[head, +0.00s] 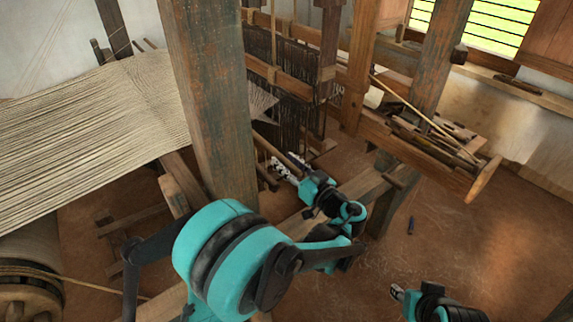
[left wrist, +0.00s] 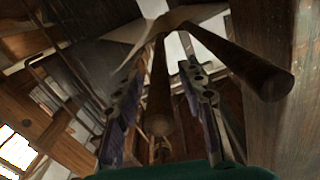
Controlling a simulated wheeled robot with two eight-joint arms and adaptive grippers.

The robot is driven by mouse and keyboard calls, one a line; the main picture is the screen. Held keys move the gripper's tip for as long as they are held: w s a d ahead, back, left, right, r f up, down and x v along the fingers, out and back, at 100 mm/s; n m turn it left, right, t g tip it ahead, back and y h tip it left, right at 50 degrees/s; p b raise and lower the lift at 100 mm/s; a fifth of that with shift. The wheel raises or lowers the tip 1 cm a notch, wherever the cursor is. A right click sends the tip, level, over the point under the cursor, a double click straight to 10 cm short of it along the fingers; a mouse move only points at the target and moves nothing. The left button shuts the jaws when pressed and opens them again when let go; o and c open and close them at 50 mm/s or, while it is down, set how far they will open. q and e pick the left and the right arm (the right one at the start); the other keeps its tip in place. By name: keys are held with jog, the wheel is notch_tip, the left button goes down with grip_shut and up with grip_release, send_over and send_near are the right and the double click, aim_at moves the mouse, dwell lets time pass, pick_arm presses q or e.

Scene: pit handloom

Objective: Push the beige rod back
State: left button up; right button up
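A brown-beige rod (left wrist: 160,95) runs between the two fingers of my left gripper (left wrist: 157,85) in the left wrist view, its round end facing the camera. The fingers stand apart on either side of it, with gaps visible, so the gripper is open. In the head view my left gripper (head: 283,170) is beside the loom's lower bars, just right of the thick post, and a tan rod (head: 268,148) shows close to it. I cannot tell whether they touch. My right gripper (head: 398,292) is low at the bottom right, away from the loom; its fingers are too small to read.
A second, darker rod (left wrist: 245,68) slants close by on the right in the wrist view. A thick wooden post (head: 210,100) stands left of my left gripper. Woven cloth (head: 90,125) stretches at left. A wooden tray (head: 420,145) with sticks is at right. Floor at right is mostly clear.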

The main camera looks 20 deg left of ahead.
pick_arm(q)
jog(key=shift+c, duration=0.2)
grip_shut()
jog(key=shift+s+a, duration=0.95)
jog(key=shift+s, duration=0.15)
jog(key=shift+o, duration=0.2)
grip_release()
jog(key=shift+s, duration=0.1)
